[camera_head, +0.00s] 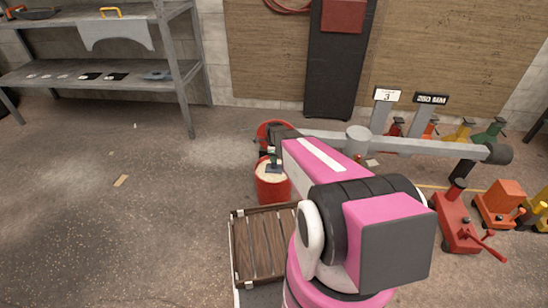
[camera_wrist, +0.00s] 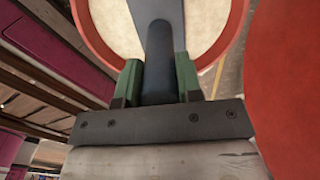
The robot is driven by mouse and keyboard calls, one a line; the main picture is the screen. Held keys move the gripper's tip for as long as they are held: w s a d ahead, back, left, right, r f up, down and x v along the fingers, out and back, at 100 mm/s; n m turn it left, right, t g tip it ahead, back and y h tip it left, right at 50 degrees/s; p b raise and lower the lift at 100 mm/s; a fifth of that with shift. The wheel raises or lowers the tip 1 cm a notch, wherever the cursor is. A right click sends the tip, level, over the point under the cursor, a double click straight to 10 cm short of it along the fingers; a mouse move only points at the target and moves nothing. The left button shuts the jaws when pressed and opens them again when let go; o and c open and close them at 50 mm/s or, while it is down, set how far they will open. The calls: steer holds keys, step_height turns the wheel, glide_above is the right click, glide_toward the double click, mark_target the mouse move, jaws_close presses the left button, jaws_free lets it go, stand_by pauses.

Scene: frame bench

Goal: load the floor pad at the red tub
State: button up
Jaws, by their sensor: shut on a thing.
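A red tub (camera_head: 272,188) with pale cream contents stands on the floor near the middle of the head view. In the wrist view, a round cream surface with an orange-red rim (camera_wrist: 92,45) lies beyond my gripper. My gripper (camera_wrist: 158,75) is shut, its green-padded fingers on either side of the dark cylindrical stem of a tool (camera_wrist: 158,60). The tool's dark upper end shows against the cream surface. In the head view, a small dark piece (camera_head: 273,168) shows over the tub's contents; whether it touches them I cannot tell. I cannot identify a floor pad for certain.
A slatted wooden platform (camera_head: 255,250) lies in front of the tub. Another red round container (camera_head: 265,132) is behind. A grey horizontal beam (camera_head: 430,147) spans the right, with coloured jacks (camera_head: 455,220) beyond and below. A metal shelf (camera_head: 100,70) stands back left; the left floor is mostly clear.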

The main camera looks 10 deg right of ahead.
stand_by(0.6)
steer(key=shift+r, duration=3.45)
